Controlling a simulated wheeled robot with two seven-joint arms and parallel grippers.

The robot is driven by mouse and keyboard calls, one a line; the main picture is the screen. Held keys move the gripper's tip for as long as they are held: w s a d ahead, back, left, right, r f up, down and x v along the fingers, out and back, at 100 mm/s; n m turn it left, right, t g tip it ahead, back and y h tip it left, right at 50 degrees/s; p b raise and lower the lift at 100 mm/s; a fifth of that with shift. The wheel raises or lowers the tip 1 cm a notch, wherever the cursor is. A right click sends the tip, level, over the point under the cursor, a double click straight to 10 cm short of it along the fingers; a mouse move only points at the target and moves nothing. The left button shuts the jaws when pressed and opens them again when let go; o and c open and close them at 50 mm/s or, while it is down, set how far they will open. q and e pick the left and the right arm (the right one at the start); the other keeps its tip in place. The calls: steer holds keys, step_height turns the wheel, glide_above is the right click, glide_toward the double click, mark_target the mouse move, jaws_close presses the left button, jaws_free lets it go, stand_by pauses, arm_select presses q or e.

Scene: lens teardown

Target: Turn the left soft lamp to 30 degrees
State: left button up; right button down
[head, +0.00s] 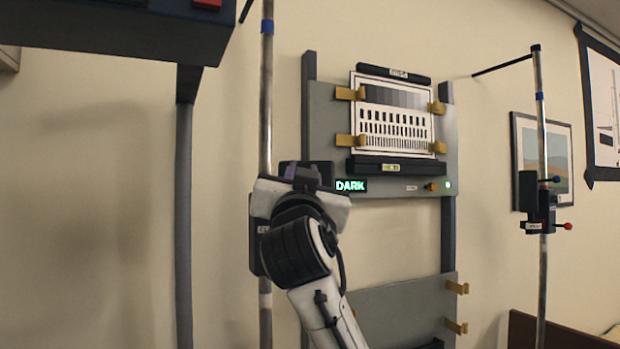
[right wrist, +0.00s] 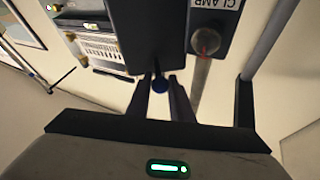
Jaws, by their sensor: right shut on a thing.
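The left lamp stand is a thin metal pole (head: 266,90) left of the test chart. Its dark clamp block (head: 255,255) is mostly hidden behind my right gripper (head: 302,176) in the head view. In the right wrist view, the dark block (right wrist: 150,35) fills the top middle, with part of a "CLAMP" label at the top edge. My right gripper (right wrist: 160,82) is shut on this knob, one finger on each side. No angle marking is readable. My left gripper is out of view.
A grey board (head: 385,180) holds a test chart (head: 392,112) and a lit green "DARK" sign (head: 351,185). A right pole (head: 541,100) carries a clamp (head: 538,215) with blue and red knobs. A dark box (head: 110,28) on a grey column (head: 184,200) stands at left.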

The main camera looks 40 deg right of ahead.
steer(key=c, duration=1.6)
jaws_free()
steer(key=b+v, duration=0.2)
steer(key=v, duration=0.8)
steer(key=shift+s+a+f+b, duration=0.1)
steer(key=shift+a+b, duration=0.05)
steer(key=shift+b, duration=0.25)
